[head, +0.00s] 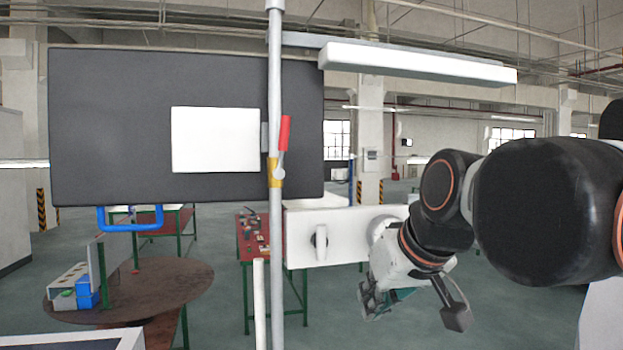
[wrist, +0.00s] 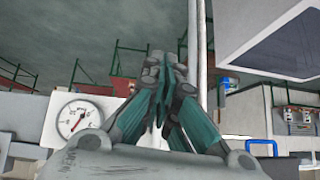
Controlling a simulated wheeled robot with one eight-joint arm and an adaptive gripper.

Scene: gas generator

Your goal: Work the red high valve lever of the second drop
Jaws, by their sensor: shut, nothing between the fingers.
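The red valve lever (head: 284,133) stands upright on the right side of a vertical grey pipe (head: 275,230) in the head view. A yellow valve body (head: 274,172) sits on the pipe at the lever's lower end. My gripper (head: 372,303) is lower and to the right of the lever, clear of the pipe, and points down and left. In the wrist view my gripper (wrist: 165,62) has its fingers together with nothing between them. A pale vertical pipe (wrist: 192,70) runs behind the fingers there. The red lever is not visible in the wrist view.
A dark panel (head: 110,120) with a white plate (head: 215,139) stands behind the pipe. A white box with a handle (head: 340,238) is right of the pipe. A white lamp bar (head: 420,65) hangs above. A round brown table (head: 150,285) is lower left. A gauge (wrist: 75,118) shows in the wrist view.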

